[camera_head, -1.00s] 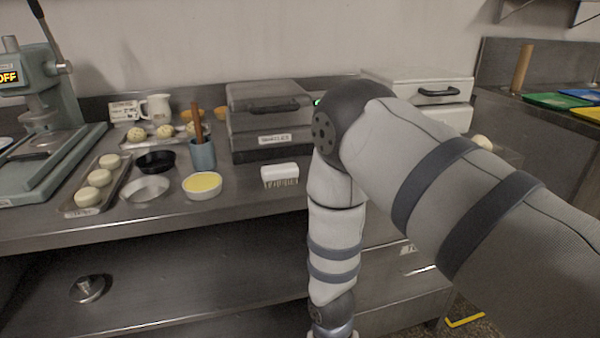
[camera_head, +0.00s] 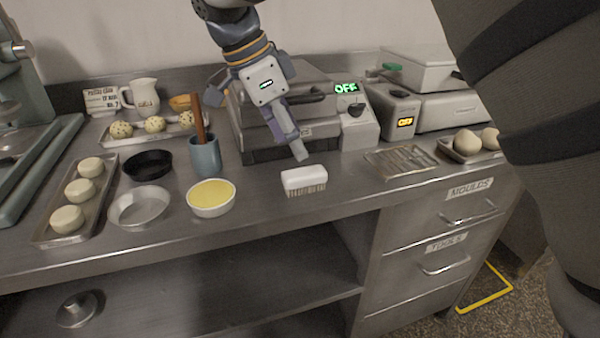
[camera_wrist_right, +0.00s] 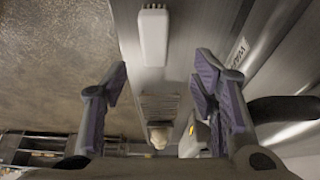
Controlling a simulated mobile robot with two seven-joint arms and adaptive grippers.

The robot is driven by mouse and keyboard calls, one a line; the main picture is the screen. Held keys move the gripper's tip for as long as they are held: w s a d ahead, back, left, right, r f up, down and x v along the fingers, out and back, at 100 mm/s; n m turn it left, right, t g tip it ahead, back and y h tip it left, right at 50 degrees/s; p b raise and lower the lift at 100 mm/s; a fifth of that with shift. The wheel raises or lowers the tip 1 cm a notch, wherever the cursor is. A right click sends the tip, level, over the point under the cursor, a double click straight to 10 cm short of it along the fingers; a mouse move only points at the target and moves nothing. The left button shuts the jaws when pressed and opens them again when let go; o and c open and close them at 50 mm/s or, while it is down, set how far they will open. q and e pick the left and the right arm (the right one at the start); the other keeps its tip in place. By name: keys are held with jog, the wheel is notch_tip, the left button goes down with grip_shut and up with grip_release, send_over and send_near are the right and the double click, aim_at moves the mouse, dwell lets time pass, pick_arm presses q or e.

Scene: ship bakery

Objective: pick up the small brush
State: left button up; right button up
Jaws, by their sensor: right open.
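The small brush (camera_head: 304,180), a white block with pale bristles underneath, lies on the steel counter near its front edge. It also shows in the right wrist view (camera_wrist_right: 153,38), at the top middle, as a white oblong. My right gripper (camera_head: 258,125) is above and behind the brush in the head view, in front of the dark waffle machine. Its purple-padded fingers stand wide apart with nothing between them in the wrist view (camera_wrist_right: 160,78). The brush is beyond the fingertips and apart from them. My left gripper is not in view.
A bowl of yellow liquid (camera_head: 211,197) and a blue cup (camera_head: 205,155) with a wooden-handled tool stand left of the brush. The dark waffle machine (camera_head: 262,155) is behind it. A wire rack (camera_head: 400,160) lies to the right. The counter around the brush is clear.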

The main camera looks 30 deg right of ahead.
aim_at(304, 171)
jog(key=x, duration=0.7)
jog(key=shift+s+a+p, duration=0.3)
jog(key=shift+s, duration=0.05)
jog(key=shift+d+f, duration=0.2)
jog(key=shift+f, duration=0.3)
jog(key=c, duration=1.2)
